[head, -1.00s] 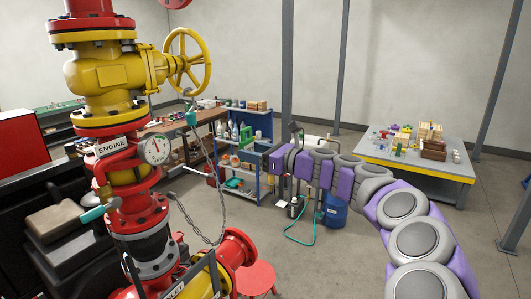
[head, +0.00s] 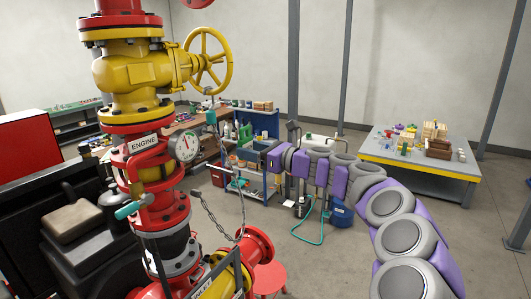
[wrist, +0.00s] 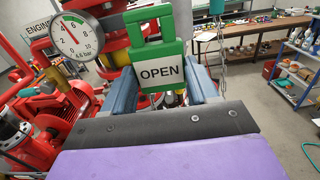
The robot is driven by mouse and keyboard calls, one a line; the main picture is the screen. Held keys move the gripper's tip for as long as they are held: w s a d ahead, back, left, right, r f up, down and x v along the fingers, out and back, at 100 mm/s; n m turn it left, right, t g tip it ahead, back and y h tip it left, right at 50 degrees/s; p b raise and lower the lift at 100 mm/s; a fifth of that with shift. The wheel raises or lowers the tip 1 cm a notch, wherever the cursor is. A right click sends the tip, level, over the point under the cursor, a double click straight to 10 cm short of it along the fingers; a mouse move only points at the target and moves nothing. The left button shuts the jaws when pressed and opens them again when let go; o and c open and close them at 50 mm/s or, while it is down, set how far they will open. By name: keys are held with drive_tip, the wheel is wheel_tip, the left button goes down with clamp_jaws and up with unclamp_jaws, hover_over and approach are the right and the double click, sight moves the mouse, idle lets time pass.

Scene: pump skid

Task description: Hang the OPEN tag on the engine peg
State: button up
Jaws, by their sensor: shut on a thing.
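The green OPEN tag (wrist: 161,72), with a white label and a loop at its top, stands upright between the blue-grey fingers of my gripper (wrist: 163,92) in the wrist view. My gripper is shut on it. The ENGINE sign (head: 144,142) is on the red pipe stack beside a gauge (head: 186,146); the sign also shows at upper left in the wrist view (wrist: 40,27). I cannot clearly make out the engine peg.
A yellow valve handwheel (head: 208,60) juts right above the gauge. A chain (head: 241,215) hangs low beside the stack, and a teal lever (head: 130,209) sticks out. A blue shelf cart (head: 262,125) and a grey table (head: 405,172) stand behind.

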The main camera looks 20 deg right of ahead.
drive_tip(key=w+a, duration=0.2)
drive_tip(key=a, duration=0.7)
drive_tip(key=d, duration=0.4)
drive_tip(key=d+b, duration=0.1)
drive_tip(key=d, duration=0.2)
drive_tip(key=shift+w, duration=0.3)
drive_tip(key=a, duration=0.7)
drive_tip(key=d+p, duration=0.1)
drive_tip(key=d, duration=0.7)
drive_tip(key=shift+d, duration=0.2)
drive_tip(key=a+p, duration=0.1)
drive_tip(key=a, duration=0.4)
drive_tip(key=d, duration=0.5)
drive_tip(key=shift+d, duration=0.35)
drive_tip(key=a, duration=0.3)
drive_tip(key=shift+w+a+r+p, duration=0.1)
drive_tip(key=shift+r+p, duration=0.1)
drive_tip(key=shift+p, duration=0.1)
drive_tip(key=a, duration=0.5)
drive_tip(key=shift+a+r, duration=0.2)
drive_tip(key=shift+a, duration=0.1)
drive_tip(key=shift+c, duration=0.4)
drive_tip(key=shift+w, duration=0.1)
drive_tip(key=shift+d, duration=0.45)
drive_tip(key=shift+c, duration=0.5)
drive_tip(key=shift+a+p, duration=0.15)
drive_tip(key=shift+p, duration=0.15)
